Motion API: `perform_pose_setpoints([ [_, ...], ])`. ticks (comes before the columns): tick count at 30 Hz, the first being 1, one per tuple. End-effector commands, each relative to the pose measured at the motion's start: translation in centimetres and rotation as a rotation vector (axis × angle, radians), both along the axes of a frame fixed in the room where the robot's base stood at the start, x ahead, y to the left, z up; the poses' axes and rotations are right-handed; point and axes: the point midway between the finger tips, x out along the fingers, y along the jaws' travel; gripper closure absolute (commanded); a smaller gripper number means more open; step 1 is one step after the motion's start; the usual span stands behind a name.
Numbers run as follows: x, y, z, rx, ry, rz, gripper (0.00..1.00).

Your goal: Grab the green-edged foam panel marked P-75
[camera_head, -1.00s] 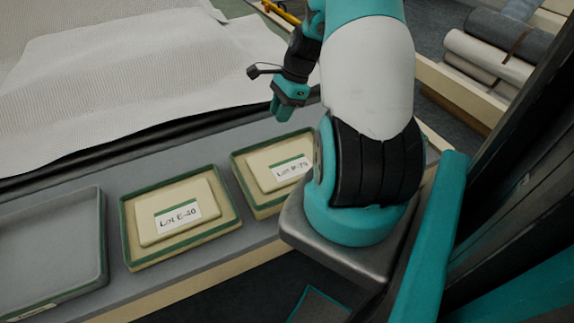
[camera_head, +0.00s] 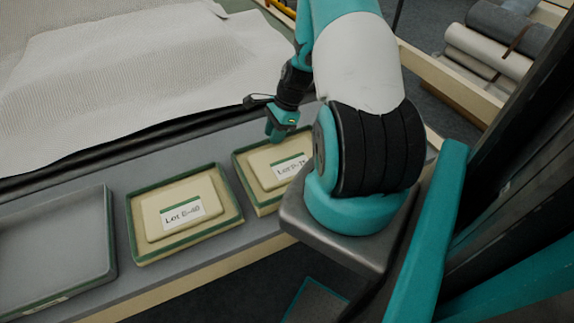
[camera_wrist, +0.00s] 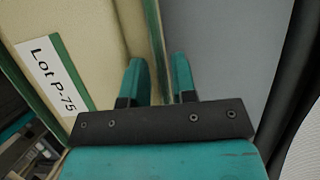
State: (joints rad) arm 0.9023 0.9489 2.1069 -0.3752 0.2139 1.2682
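The foam panel marked Lot P-75 (camera_head: 263,164) is cream with a green-edged label and lies in a shallow green-rimmed tray (camera_head: 246,184). My arm hides its right part in the head view. The panel (camera_wrist: 25,20) also shows at the left of the wrist view, its label readable. My gripper (camera_head: 274,139) is just above the far edge of this tray. In the wrist view my gripper (camera_wrist: 160,72) is open, its two fingers apart. The tray's far rim (camera_wrist: 154,30) runs between the fingers in the picture; contact cannot be told.
A similar panel marked Lot E-40 (camera_head: 159,194) lies in its own green-rimmed tray to the left. An empty grey tray (camera_head: 55,235) is at far left. White wadding (camera_head: 130,70) covers the surface behind the grey ledge (camera_head: 205,150). Rolls (camera_head: 490,55) lie at upper right.

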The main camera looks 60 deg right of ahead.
Motion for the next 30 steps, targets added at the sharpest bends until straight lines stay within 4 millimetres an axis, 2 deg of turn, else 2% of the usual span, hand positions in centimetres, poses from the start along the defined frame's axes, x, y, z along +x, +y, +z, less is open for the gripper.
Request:
perform_pose_setpoints([
  [1,0.0,0.0,0.0,0.000,0.000,0.000,0.84],
  [3,0.0,0.0,0.0,0.000,0.000,0.000,1.00],
  [14,0.0,0.0,0.1,0.000,0.000,0.000,1.00],
  [20,0.0,-0.1,1.4,-0.001,-0.002,0.000,1.00],
  [23,0.1,-0.1,3.0,-0.004,-0.004,0.000,1.00],
  [30,0.1,-0.1,9.8,-0.007,-0.006,0.000,1.00],
])
